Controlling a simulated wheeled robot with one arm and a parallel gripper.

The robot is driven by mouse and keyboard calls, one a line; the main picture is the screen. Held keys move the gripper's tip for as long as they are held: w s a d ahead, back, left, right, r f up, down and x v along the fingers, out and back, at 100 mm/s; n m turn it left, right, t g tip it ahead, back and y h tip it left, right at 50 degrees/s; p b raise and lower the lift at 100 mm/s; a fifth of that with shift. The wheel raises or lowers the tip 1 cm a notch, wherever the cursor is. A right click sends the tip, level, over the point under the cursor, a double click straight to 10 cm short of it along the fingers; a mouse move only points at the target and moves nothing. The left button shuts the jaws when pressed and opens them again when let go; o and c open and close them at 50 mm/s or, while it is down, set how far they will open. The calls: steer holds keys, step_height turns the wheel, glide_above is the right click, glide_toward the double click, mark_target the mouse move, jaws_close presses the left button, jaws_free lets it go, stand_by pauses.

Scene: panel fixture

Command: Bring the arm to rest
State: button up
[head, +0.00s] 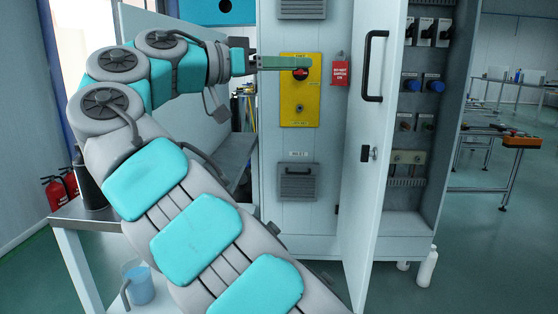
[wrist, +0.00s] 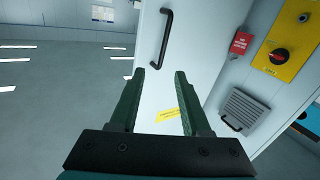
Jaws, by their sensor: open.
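My gripper (head: 308,62) is at the end of my raised arm, in front of the upper part of the yellow panel (head: 300,108) in the head view. In the wrist view my gripper (wrist: 159,74) has its two dark green fingers apart, with nothing between them. The fingers point toward the white cabinet door (wrist: 185,60). The red and black rotary switch (wrist: 281,56) on the yellow panel is off to the right there, clear of the fingers. In the head view the switch (head: 300,75) shows just below the fingers.
The cabinet door (head: 372,150) stands open, its black handle (head: 374,66) facing out. A red tag (head: 340,73) hangs beside the panel. A grey vent (head: 298,182) is below. A bench (head: 75,212) with a blue jug (head: 139,284) stands at left.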

steer(key=s+d+f+n+g+y, duration=0.1)
steer(key=d+f+n+g, duration=0.1)
steer(key=d+f, duration=0.5)
steer(key=s+d+f+n+g+y, duration=0.1)
steer(key=d+f+n+g, duration=0.15)
steer(key=d, duration=0.85)
steer(key=s+d+f+n+g+y, duration=0.1)
steer(key=s+d+f+y, duration=0.1)
steer(key=s+d+f, duration=0.35)
steer(key=s+d+f+n+g+y, duration=0.1)
steer(key=s+d+f+n+y, duration=0.15)
steer(key=f, duration=0.55)
steer(key=s+a+f+n+g+y, duration=0.1)
steer(key=s+a+f+g+y, duration=0.2)
steer(key=s+f, duration=1.05)
steer(key=s+a+f+n+y, duration=0.2)
steer(key=s+a+f+y, duration=0.4)
steer(key=s+a+f, duration=0.3)
steer(key=s+f, duration=0.3)
steer(key=shift+s+a+g, duration=0.25)
steer(key=shift+a+g, duration=0.1)
steer(key=shift+a, duration=0.05)
